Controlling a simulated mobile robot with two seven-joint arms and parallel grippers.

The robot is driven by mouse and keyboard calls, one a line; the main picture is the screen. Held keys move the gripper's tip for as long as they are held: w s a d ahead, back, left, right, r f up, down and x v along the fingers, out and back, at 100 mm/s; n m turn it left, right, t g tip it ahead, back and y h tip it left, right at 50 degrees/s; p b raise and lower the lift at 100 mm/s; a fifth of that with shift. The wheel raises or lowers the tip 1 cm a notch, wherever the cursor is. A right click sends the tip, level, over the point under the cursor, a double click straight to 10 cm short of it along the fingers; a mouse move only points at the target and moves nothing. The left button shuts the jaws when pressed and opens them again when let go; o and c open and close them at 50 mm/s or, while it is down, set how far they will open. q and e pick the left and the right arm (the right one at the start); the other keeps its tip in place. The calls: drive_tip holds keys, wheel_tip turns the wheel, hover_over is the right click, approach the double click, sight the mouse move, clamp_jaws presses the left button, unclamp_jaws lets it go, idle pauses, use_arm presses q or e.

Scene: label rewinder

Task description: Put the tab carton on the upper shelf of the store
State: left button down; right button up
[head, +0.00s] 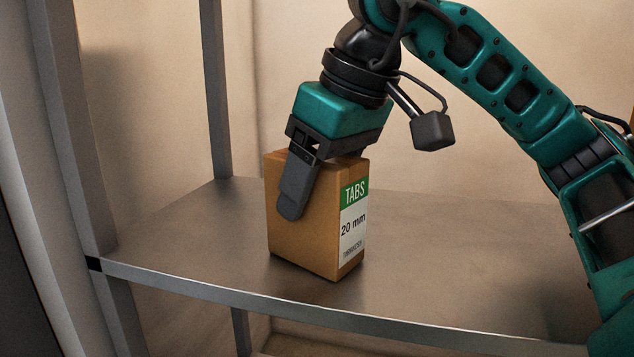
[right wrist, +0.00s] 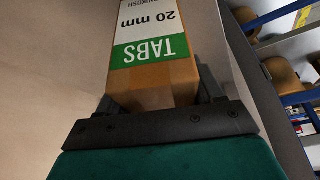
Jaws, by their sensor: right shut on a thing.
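The tab carton (head: 315,240) is a brown box with a green and white label reading TABS 20 mm. It stands upright on the grey shelf (head: 430,240), or just above it; I cannot tell which. My right gripper (head: 300,190) comes down from above and is shut on the carton, one finger lying along its near left face. The other finger is mostly hidden behind the carton. In the right wrist view the carton (right wrist: 155,80) sits between the fingers with its label showing. My left gripper is not in view.
Grey metal posts (head: 215,90) stand at the shelf's left side, and the front edge has a raised lip (head: 250,295). The shelf is bare around the carton. In the right wrist view, blue racking (right wrist: 285,15) with brown items shows at the right.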

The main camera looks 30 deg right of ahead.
drive_tip(key=o, duration=1.2)
drive_tip(key=shift+o, duration=0.2)
drive_tip(key=shift+r+p, duration=0.3)
drive_tip(key=shift+r, duration=0.1)
drive_tip(key=p+v, duration=0.2)
drive_tip(key=v, duration=0.9)
drive_tip(key=shift+p, duration=0.4)
drive_tip(key=shift+s+r, duration=0.15)
drive_tip(key=shift+r, duration=0.05)
